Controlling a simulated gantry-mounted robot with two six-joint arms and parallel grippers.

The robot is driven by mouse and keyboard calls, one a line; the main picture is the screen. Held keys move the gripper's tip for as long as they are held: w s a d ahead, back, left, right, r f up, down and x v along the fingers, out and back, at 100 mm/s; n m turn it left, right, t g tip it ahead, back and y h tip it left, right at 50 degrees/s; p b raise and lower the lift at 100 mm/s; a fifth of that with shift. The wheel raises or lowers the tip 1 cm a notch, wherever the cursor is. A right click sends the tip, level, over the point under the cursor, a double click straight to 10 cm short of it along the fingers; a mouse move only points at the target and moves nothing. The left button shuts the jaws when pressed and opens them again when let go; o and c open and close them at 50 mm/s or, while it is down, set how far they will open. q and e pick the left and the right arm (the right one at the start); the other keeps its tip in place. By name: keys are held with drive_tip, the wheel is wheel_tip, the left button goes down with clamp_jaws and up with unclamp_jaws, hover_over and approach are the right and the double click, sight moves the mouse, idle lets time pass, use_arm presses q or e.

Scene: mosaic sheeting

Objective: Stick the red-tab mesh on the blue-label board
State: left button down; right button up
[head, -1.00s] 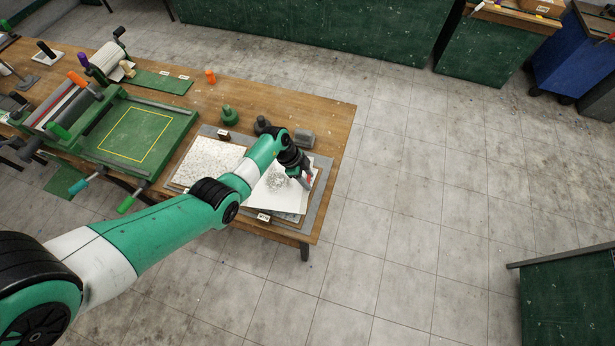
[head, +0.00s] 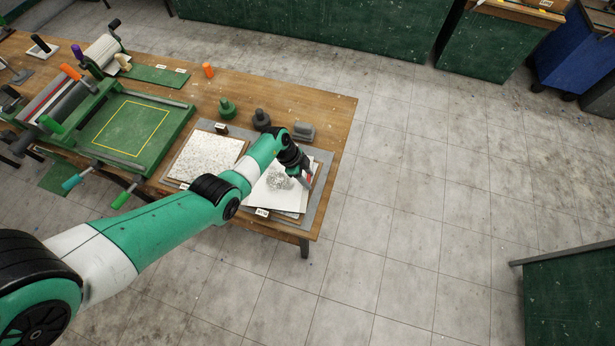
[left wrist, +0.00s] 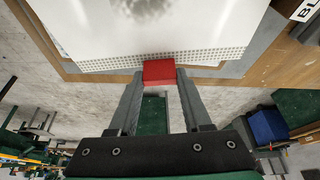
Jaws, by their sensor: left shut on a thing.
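A white sheet (head: 268,197) with a grey speckled patch lies at the right end of the workbench. In the left wrist view the sheet (left wrist: 190,28) has a perforated edge with a red tab (left wrist: 158,72) on it. My left gripper (head: 306,181) is at the sheet's right edge; in the left wrist view its fingers (left wrist: 159,76) are shut on the red tab. A board shows under the sheet, its wooden edge (left wrist: 110,76) visible. A label starting "BL" (left wrist: 306,10) is partly cut off. My right gripper is not in view.
A speckled white panel (head: 207,157) lies left of the sheet on a grey mat (head: 325,160). Behind stand a green weight (head: 227,108), a dark weight (head: 261,118) and a grey block (head: 303,131). A green press bed (head: 125,128) is farther left.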

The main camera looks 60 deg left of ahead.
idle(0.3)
use_arm(q)
drive_tip(key=shift+c, duration=1.3)
unclamp_jaws()
drive_tip(key=p+v, duration=0.6)
drive_tip(key=v, duration=0.5)
drive_tip(key=shift+r, duration=0.25)
drive_tip(key=shift+s, duration=0.1)
